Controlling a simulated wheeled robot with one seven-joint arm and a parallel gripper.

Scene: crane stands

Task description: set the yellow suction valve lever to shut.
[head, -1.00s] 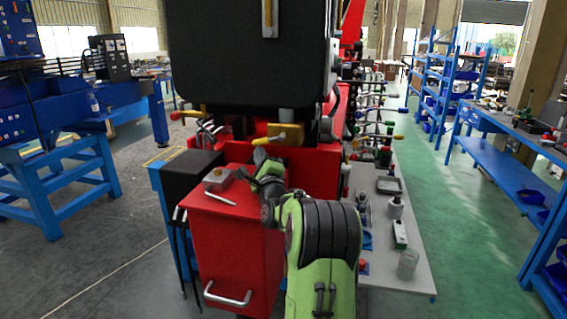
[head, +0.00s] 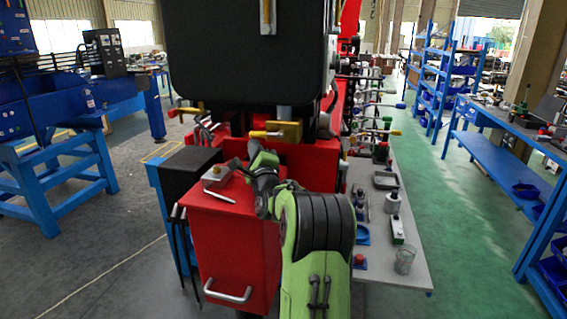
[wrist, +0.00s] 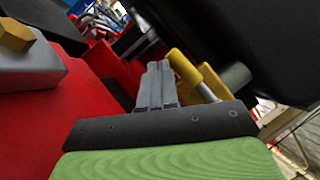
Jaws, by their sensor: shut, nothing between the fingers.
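The yellow suction valve lever (head: 262,134) points left from its brass-coloured valve block (head: 287,131) on the red machine, under the black box. It looks about level. In the wrist view a yellow bar (wrist: 184,68), probably this lever, lies just right of my fingertips. My gripper (head: 252,147) is just below the lever in the head view, its fingers hard to make out there. In the wrist view my gripper (wrist: 157,70) is shut and empty, fingers together. I cannot tell whether they touch the yellow bar.
A large black box (head: 250,50) hangs over the valve. A grey box with a yellow top (head: 216,173) sits on the red cabinet (head: 232,240), left of my gripper. A grey table (head: 400,260) with small items stands right. Another red-tipped handle (head: 175,112) is at left.

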